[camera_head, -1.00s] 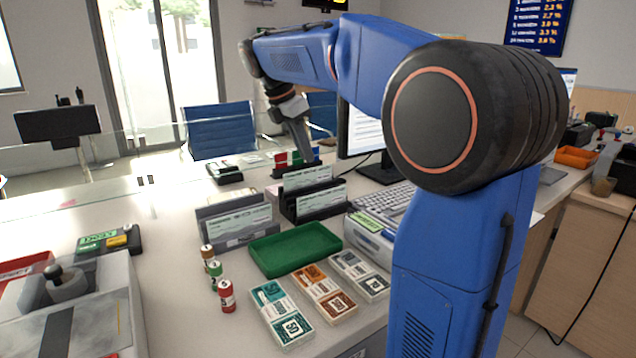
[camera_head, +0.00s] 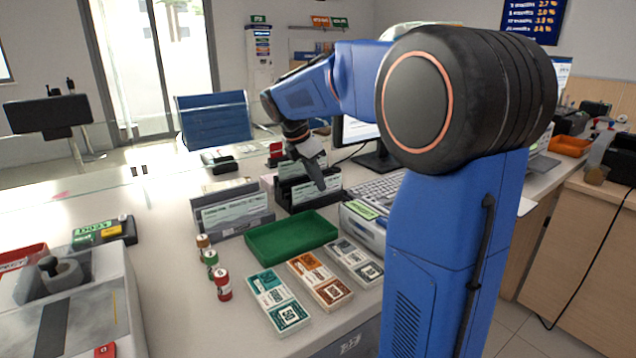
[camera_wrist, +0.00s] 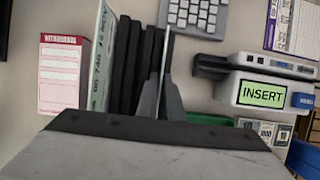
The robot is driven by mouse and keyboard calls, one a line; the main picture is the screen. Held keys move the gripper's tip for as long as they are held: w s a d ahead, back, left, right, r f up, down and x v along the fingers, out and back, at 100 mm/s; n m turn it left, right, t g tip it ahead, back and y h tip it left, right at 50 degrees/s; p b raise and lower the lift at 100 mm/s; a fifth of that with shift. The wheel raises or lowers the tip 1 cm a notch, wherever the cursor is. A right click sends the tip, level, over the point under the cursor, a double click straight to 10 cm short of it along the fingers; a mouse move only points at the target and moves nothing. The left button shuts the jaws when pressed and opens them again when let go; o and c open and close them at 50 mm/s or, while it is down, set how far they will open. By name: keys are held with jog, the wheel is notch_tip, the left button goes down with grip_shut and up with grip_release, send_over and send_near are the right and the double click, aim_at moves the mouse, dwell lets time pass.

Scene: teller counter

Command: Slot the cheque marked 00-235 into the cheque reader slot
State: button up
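A dark cheque rack (camera_head: 281,190) holds upright cheques, one of them a pale cheque (camera_head: 298,193) in its front slot. My gripper (camera_head: 321,186) points down at this rack, in front of that cheque's right part. In the wrist view my gripper (camera_wrist: 163,88) has its two fingers close on either side of a thin cheque (camera_wrist: 169,48) seen edge-on. I cannot tell whether they press on it. Its number does not show. The cheque reader (camera_wrist: 236,87) stands to the right, its green screen (camera_wrist: 262,94) reading INSERT. It also shows in the head view (camera_head: 362,228).
A second rack (camera_head: 228,228) with a cheque stands to the left. A keyboard (camera_wrist: 196,14) and monitor (camera_head: 358,135) stand behind the reader.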

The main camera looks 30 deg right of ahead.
jog(key=shift+d+f, duration=0.1)
jog(key=shift+f, duration=0.15)
grip_shut()
jog(key=shift+r, duration=0.1)
notch_tip(320, 180, up, 11)
jog(key=shift+r, duration=0.15)
dwell(2.4)
jog(key=shift+s, duration=0.1)
dwell(0.4)
